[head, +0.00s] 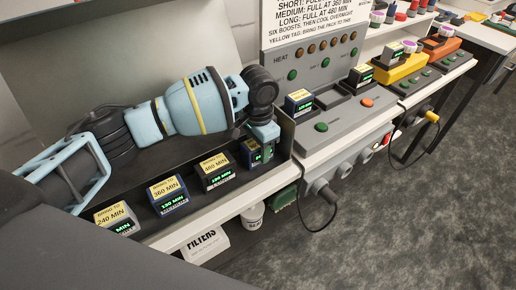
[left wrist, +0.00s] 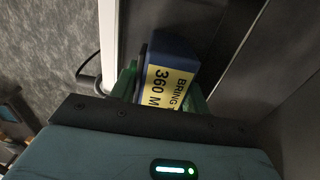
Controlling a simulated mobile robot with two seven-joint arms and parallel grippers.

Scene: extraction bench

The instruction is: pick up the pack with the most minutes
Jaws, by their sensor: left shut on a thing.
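My left gripper (head: 262,143) is shut on a blue pack (head: 249,155) at the right end of the shelf row. In the left wrist view this pack (left wrist: 172,75) sits between the green fingers, its yellow tag reading "BRING" and "360 M". Its green display is mostly hidden. I cannot tell whether it touches the shelf. To its left stand a dark pack tagged 480 MIN (head: 217,172), a blue pack tagged 360 MIN (head: 168,196) and a grey pack tagged 240 MIN (head: 116,219). Their small green displays are hard to read. My right gripper is out of view.
A grey charger (head: 344,125) with buttons and a blue pack (head: 299,102) in a slot stands to the right, under a sign (head: 312,18). Yellow (head: 403,70) and orange (head: 441,46) units lie beyond. A cabled plug (head: 322,190) sticks out in front.

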